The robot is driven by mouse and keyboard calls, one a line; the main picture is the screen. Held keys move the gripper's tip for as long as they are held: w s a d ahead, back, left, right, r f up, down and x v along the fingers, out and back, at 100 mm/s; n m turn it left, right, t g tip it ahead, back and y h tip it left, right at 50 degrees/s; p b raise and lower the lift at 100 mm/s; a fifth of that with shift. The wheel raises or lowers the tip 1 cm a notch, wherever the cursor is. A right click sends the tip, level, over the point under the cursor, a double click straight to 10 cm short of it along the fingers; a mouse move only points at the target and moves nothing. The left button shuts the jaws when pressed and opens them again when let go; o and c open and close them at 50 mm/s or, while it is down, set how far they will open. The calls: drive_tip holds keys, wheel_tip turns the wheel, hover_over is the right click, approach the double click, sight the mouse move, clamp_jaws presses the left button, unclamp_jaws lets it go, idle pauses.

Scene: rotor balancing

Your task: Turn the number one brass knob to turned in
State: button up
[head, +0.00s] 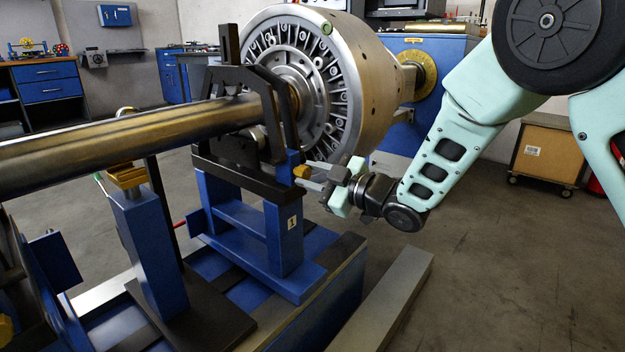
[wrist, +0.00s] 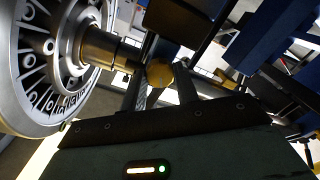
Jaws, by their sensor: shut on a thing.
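The number one brass knob (head: 301,172) sits on the right side of the blue pedestal (head: 284,235), whose small label reads 1. My gripper (head: 312,176) reaches it from the right, with its fingertips at the knob. In the wrist view the round brass knob (wrist: 159,73) shows between the two dark finger tips (wrist: 160,85), and the fingers are shut on it. How far the knob is turned cannot be told from these frames.
A large rotor (head: 325,85) stands just behind my gripper, and its steel shaft (head: 110,140) runs left over the pedestal. A black bracket (head: 235,150) spans the shaft. A grey beam (head: 385,305) lies on the floor. Open floor (head: 490,250) is at the right.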

drive_tip(key=n+b, duration=0.1)
drive_tip(key=n, duration=0.2)
drive_tip(key=shift+f+n+b, duration=0.15)
drive_tip(key=shift+n+b, duration=0.15)
drive_tip(key=shift+b, duration=0.05)
drive_tip(key=n+b, duration=0.2)
drive_tip(key=n, duration=0.1)
drive_tip(key=shift+h, duration=0.3)
drive_tip(key=shift+n+b, duration=1.95)
drive_tip(key=shift+n, duration=0.75)
drive_tip(key=o, duration=1)
drive_tip(key=shift+c, duration=0.2)
drive_tip(key=shift+s, duration=0.1)
drive_tip(key=f+p+v, duration=0.1)
drive_tip(key=p+v, duration=0.4)
drive_tip(key=v, duration=1.2)
drive_tip(key=shift+s+r, duration=0.25)
drive_tip(key=shift+r, duration=0.1)
drive_tip(key=shift+t, duration=0.3)
